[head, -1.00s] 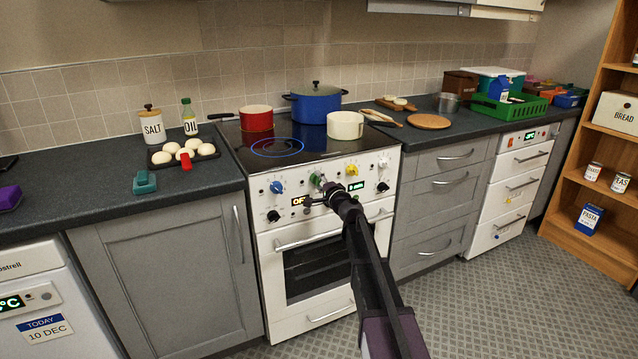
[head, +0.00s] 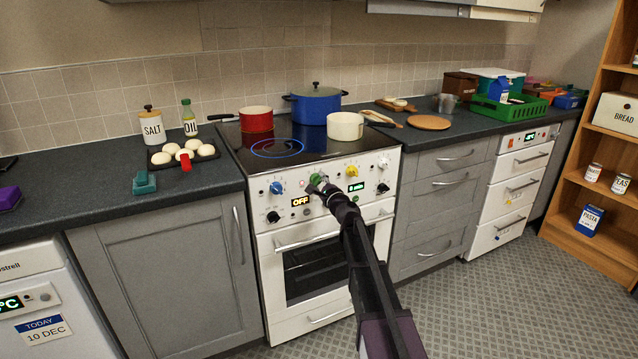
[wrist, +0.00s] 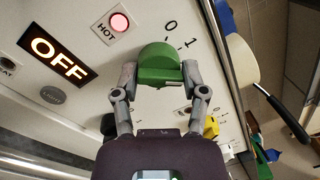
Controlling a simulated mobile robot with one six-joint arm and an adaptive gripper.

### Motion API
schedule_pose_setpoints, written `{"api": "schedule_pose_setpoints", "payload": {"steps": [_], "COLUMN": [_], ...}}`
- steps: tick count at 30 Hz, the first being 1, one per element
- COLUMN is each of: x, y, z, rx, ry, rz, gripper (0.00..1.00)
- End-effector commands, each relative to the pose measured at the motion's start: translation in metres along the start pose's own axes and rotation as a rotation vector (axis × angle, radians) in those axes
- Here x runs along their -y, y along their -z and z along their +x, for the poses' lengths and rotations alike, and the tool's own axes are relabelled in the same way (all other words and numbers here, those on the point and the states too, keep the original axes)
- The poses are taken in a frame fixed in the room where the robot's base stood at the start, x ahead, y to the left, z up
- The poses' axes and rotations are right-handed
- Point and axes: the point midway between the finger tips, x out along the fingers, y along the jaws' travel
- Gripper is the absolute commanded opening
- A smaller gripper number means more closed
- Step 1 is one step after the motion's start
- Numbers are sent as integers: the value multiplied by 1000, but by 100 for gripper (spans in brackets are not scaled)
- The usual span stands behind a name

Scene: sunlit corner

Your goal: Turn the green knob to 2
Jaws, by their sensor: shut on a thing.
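The green knob (head: 317,181) is on the white front panel of the cooker (head: 270,205), between the blue knob and the yellow knob. In the wrist view the green knob (wrist: 157,62) sits between my two fingertips, with the printed marks 0 and 1 above and to its right. My gripper (wrist: 159,75) is shut on the green knob, one finger on each side. In the head view my gripper (head: 323,187) reaches the panel from below. The mark 2 is not visible, and I cannot tell exactly where the knob points.
A display reading OFF (wrist: 58,61) and a lit HOT lamp (wrist: 119,22) are left of the green knob. The blue knob (head: 276,187), yellow knob (head: 352,171) and oven door handle (head: 310,239) are nearby. A cream pot (head: 345,126) stands on the hob above.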

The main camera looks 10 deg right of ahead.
Motion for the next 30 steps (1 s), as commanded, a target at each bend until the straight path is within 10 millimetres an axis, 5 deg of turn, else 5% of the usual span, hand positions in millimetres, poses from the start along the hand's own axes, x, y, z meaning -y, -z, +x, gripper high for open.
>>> {"api": "schedule_pose_setpoints", "payload": {"steps": [7, 8, 11, 30], "x": [0, 0, 0, 0], "y": [0, 0, 0, 0], "z": [2, 2, 2, 0], "rx": [1, 1, 1, 3], "ry": [-1, -1, -1, -2], "rz": [-1, -1, -1, -36], "gripper": [8, 62, 89, 89]}}
